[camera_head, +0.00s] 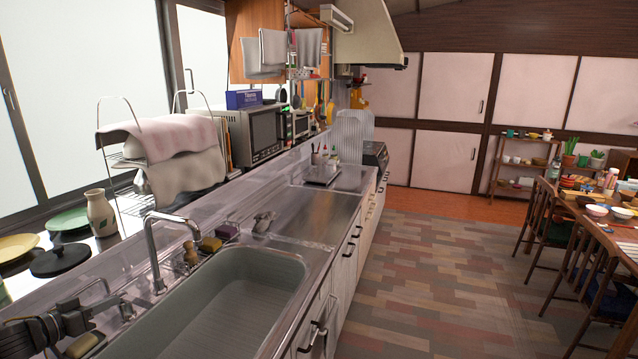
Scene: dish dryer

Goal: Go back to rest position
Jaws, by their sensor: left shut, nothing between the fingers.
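My left gripper (84,321) is dark and shows at the bottom left corner, over the near left end of the sink (225,285). It is shut with nothing in it. A yellowish sponge in a dish (82,345) lies just below it in the picture. My right gripper is out of view.
A curved faucet (153,255) rises behind the sink, with sponges (210,244) beside it. A vase (101,213), plates (68,220) and a black lid (60,260) stand at the left. The floor (440,275) right of the counter is clear, up to the dining table and chairs (545,215).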

